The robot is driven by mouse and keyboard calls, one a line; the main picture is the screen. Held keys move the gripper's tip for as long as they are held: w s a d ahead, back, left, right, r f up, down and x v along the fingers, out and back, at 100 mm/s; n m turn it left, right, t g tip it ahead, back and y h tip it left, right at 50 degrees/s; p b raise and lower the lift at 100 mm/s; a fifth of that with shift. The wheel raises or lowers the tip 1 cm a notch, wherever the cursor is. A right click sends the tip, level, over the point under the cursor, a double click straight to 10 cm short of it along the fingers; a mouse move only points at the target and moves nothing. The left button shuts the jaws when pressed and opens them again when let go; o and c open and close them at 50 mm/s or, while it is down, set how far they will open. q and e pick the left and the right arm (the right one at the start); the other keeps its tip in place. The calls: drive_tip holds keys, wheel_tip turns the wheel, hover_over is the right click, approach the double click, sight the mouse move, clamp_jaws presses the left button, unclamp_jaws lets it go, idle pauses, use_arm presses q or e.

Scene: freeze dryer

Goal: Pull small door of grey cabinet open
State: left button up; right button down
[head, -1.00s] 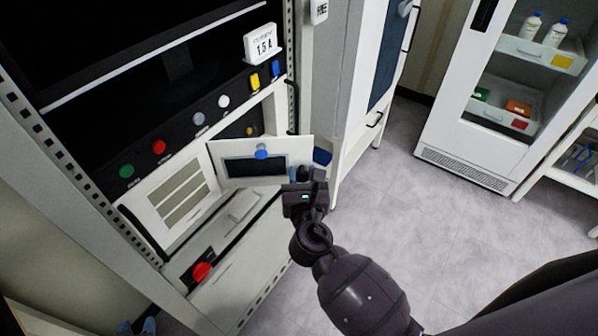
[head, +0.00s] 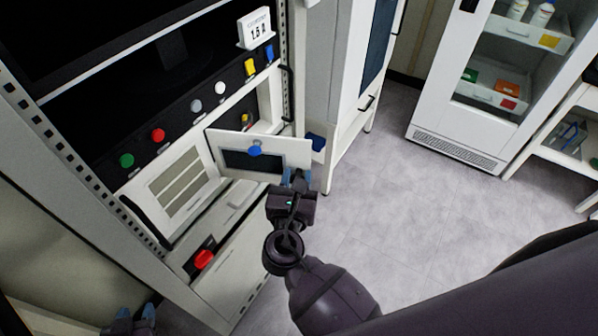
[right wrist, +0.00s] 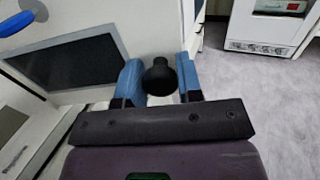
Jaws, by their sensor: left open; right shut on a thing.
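The small door (head: 291,150) of the grey cabinet (head: 45,135) is a white panel with a dark window and a blue knob (head: 255,151). It stands swung out from the cabinet front, with the recess (head: 265,98) showing behind it. My right gripper (head: 297,180) is at the door's lower right corner. In the right wrist view its blue fingers are on either side of a black knob (right wrist: 160,78) by the door's edge, and it is shut on this knob. My left gripper (head: 133,320) is open, low at the bottom left, away from the door and partly cut off.
Coloured buttons line the panel above the door, with a red knob (head: 204,259) below. A sign (head: 255,28) stands on the ledge. A white cabinet (head: 335,85) stands close to the right of the door. A glass-front fridge (head: 470,125) is further right. The floor between is clear.

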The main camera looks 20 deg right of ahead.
drive_tip(key=shift+s+a, duration=0.2)
drive_tip(key=shift+s, duration=0.05)
drive_tip(key=c, duration=0.8)
unclamp_jaws()
drive_tip(key=shift+d, duration=0.1)
